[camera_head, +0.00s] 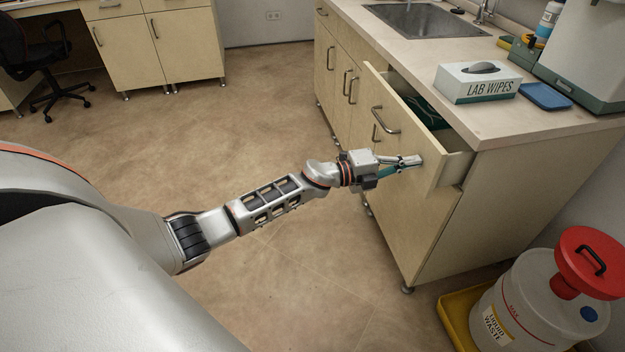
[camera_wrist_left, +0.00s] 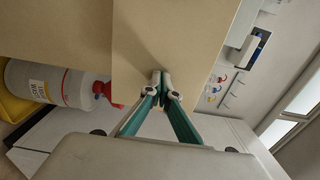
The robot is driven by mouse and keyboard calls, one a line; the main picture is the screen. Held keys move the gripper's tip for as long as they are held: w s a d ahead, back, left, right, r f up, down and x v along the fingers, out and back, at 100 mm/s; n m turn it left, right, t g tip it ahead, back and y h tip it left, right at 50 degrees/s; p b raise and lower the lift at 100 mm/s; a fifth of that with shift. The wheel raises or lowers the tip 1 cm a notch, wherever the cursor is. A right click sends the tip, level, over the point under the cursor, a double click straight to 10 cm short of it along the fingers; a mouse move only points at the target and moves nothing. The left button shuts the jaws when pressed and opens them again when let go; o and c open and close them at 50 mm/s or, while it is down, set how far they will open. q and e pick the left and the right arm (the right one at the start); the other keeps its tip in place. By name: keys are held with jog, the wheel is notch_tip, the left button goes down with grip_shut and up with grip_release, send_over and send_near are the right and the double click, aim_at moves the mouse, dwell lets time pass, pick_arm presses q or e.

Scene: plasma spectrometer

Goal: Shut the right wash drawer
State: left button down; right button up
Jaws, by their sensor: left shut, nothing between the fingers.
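The right wash drawer (camera_head: 397,126) is pulled out of the sink counter, with its front panel standing away from the cabinet. Something dark green lies inside the drawer (camera_head: 425,110). A bar handle (camera_head: 385,119) is on the panel. My left gripper (camera_head: 416,161) is shut and empty, its fingertips at the near end of the drawer front, right of the handle. In the left wrist view the closed fingertips (camera_wrist_left: 161,79) are against or very close to the pale panel (camera_wrist_left: 165,40); I cannot tell if they touch. My right gripper is not in view.
The counter (camera_head: 490,120) holds a lab wipes box (camera_head: 477,84), a blue tray (camera_head: 545,96) and a sink (camera_head: 425,20). A liquid waste container (camera_head: 525,300) with a red lid stands on a yellow tray (camera_head: 455,318) at lower right. The floor left of the cabinet is clear.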

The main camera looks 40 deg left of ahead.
pick_arm(q)
jog(key=x, duration=0.3)
jog(key=b+x, duration=0.1)
jog(key=x, duration=0.2)
jog(key=b+x, duration=0.1)
jog(key=x, duration=0.2)
jog(key=shift+w+d+f, duration=0.15)
jog(key=shift+w+f, duration=0.1)
jog(key=shift+w+d+r, duration=0.1)
jog(key=shift+w+d, duration=0.2)
jog(key=shift+w, duration=0.05)
jog(key=shift+r, duration=0.25)
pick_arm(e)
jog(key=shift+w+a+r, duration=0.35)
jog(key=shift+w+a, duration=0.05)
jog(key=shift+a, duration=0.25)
pick_arm(q)
jog(key=shift+r, duration=0.1)
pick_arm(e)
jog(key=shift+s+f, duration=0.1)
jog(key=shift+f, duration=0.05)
pick_arm(q)
jog(key=shift+a, duration=0.1)
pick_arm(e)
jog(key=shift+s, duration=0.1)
